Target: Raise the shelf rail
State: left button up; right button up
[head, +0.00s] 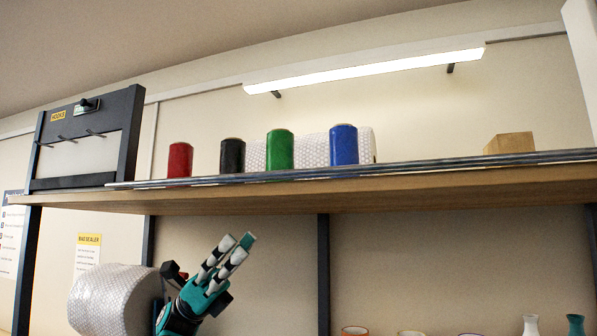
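The shelf rail (450,163) is a thin silver bar running along the front edge of the wooden shelf (400,190). It lies low, close to the shelf board, in front of the things standing there. My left gripper (238,241) is below the shelf, left of the picture's middle, with its fingers pointing up and to the right. Its fingertips are apart from the rail and look empty. The two fingers look nearly side by side from this angle, so their opening is unclear. My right gripper is not in view.
Red (179,160), black (232,156), green (279,150) and blue (343,145) rolls stand behind the rail, with bubble wrap (309,150) behind them. A wooden block (509,143) sits at right. A hook frame (127,130) stands at left. A bubble-wrap roll (110,299) is beside my gripper.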

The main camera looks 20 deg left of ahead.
aim_at(300, 173)
pick_arm(q)
jog(key=p+x, duration=0.5)
jog(key=x, duration=1.1)
jog(key=shift+d+r+p, duration=0.2)
jog(key=shift+d+p, duration=0.1)
jog(key=shift+p, duration=0.1)
grip_shut()
